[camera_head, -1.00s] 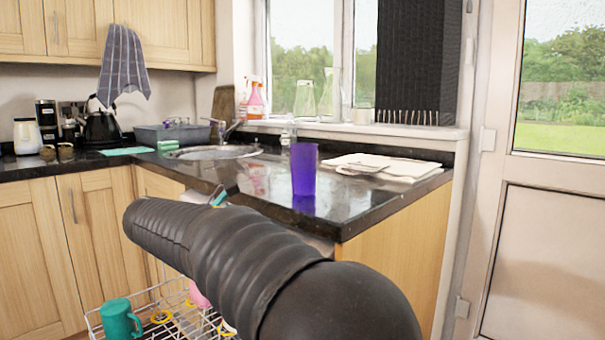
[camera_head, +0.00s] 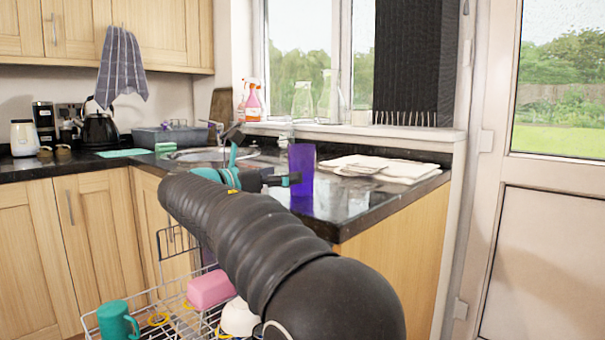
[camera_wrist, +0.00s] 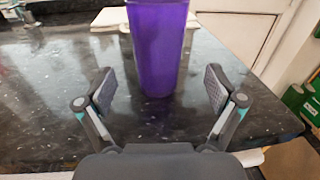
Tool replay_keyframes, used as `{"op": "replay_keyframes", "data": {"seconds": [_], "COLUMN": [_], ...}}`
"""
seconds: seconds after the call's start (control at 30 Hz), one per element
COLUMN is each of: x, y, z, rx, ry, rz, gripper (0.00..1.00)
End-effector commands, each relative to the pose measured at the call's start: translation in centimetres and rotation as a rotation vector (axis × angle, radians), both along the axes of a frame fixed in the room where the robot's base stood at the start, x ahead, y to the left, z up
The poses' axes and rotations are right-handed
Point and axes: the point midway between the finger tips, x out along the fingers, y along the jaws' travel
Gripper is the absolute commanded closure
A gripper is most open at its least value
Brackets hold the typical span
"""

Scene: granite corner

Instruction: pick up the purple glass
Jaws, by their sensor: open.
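The purple glass (camera_head: 302,168) stands upright on the dark granite worktop (camera_head: 345,203) near the corner. In the wrist view the purple glass (camera_wrist: 158,48) is ahead of my gripper, with its top cut off by the frame edge. My gripper (camera_wrist: 160,88) is open, its two padded fingers apart on either side of the line to the glass. The base of the glass shows in the gap near the fingertips, and neither finger clearly touches it. In the head view my gripper (camera_head: 280,180) is at the left of the glass, partly hidden by my arm.
Folded cloths (camera_head: 385,168) lie behind the glass. The sink (camera_head: 200,154) is at the left. A dish rack (camera_head: 170,310) below holds a teal mug (camera_head: 116,319) and a pink item (camera_head: 210,289). Bottles (camera_head: 303,99) stand on the windowsill.

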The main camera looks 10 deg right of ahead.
Motion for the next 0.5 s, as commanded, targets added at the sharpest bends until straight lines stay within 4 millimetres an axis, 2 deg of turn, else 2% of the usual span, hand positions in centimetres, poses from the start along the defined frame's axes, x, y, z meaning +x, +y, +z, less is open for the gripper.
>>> {"op": "replay_keyframes", "data": {"seconds": [0.27,0.5], "x": [0.8,2.5], "y": [-1.2,-4.0], "z": [0.1,0.3], "rx": [0.000,0.000], "ry": [-0.001,0.001], "rz": [-0.001,-0.003], "gripper": [0.07,0.07]}}
